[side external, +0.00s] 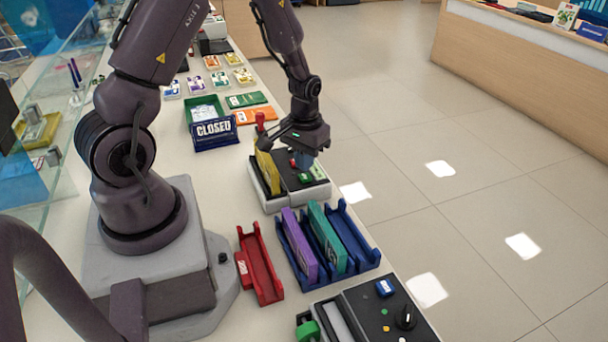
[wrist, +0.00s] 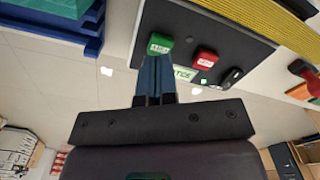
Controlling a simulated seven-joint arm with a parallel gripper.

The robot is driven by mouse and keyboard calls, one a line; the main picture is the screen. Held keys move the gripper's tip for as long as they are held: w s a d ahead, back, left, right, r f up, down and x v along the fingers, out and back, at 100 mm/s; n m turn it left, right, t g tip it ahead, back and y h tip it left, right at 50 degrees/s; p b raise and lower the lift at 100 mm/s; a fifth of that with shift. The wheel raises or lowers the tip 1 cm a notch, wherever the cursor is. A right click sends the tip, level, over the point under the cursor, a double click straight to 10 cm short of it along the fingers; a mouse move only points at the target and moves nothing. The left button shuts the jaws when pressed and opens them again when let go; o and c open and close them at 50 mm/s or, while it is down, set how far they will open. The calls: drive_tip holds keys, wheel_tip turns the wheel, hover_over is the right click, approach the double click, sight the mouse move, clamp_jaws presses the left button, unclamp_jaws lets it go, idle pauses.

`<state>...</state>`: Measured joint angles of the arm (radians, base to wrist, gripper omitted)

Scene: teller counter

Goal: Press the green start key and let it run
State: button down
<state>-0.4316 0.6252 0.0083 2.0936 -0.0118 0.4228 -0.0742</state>
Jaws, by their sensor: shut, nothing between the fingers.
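The green start key (wrist: 160,43) is a small raised block with white lettering on the dark panel of a counting machine (side external: 283,199). A red key (wrist: 205,58) sits beside it. My gripper (side external: 303,167) is shut and empty, pointing down over the panel. In the wrist view its blue fingers (wrist: 155,60) end right at the green key's edge; I cannot tell whether they touch it.
A yellow bundle (side external: 266,166) stands in the machine beside my gripper. A blue rack (side external: 360,250) with purple and teal bundles and a red holder (side external: 260,264) lie nearer. A CLOSED sign (side external: 214,131) stands behind. The counter's edge is close on the right.

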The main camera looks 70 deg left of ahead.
sight(305, 176)
drive_tip(key=shift+f, duration=1.35)
idle(0.5)
wheel_tip(305, 176, up, 9)
idle(1.1)
drive_tip(key=s+d+r+m+t, duration=0.2)
drive_tip(key=s+d+r, duration=0.4)
drive_tip(key=r, duration=0.4)
drive_tip(key=s+d+r+m+t, duration=0.3)
drive_tip(key=s+d+r+m, duration=0.1)
drive_tip(key=d+r, duration=0.4)
wheel_tip(305, 176, up, 2)
drive_tip(key=shift+s+d+r+t, duration=0.2)
drive_tip(key=shift+s+d+t, duration=0.15)
drive_tip(key=shift+s, duration=0.5)
idle(1.9)
